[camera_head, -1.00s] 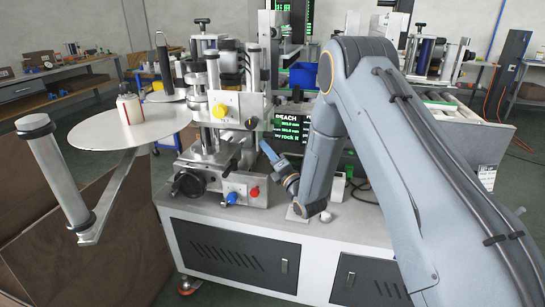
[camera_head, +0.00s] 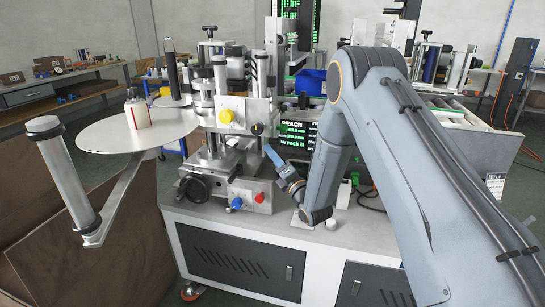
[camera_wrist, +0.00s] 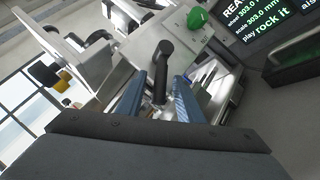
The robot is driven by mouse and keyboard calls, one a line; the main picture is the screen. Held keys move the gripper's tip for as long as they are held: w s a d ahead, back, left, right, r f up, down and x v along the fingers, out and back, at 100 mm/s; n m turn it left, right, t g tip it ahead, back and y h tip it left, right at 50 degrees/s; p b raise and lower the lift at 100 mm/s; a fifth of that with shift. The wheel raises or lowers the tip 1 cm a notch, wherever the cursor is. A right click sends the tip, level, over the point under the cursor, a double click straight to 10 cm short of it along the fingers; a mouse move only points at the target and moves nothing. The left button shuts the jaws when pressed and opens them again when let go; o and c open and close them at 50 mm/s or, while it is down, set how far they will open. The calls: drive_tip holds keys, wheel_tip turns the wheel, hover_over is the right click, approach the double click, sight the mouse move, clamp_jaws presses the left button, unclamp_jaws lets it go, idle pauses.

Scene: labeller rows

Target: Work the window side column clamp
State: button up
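A black clamp lever (camera_wrist: 162,68) stands out from the metal block of the labeller in the wrist view. My gripper (camera_wrist: 160,92) has its two blue fingers apart, one on each side of the lever. The lever lies between them, and I cannot tell whether either finger touches it. In the head view my gripper (camera_head: 268,150) is just below and right of a small black knob (camera_head: 257,129) on the column block (camera_head: 240,103); this may be the lever's end. My arm and the gripper's angle hide part of the clamp there.
A yellow knob (camera_head: 226,116) is left of the gripper, and blue (camera_head: 237,203) and red (camera_head: 260,197) knobs are below. A display screen (camera_head: 296,132) stands behind. The cabinet's front top is mostly clear.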

drive_tip(key=v, duration=0.7)
drive_tip(key=shift+s+d+b, duration=0.2)
drive_tip(key=shift+s+b, duration=0.1)
drive_tip(key=shift+b, duration=0.1)
drive_tip(key=shift+f, duration=0.1)
drive_tip(key=shift+c, duration=0.4)
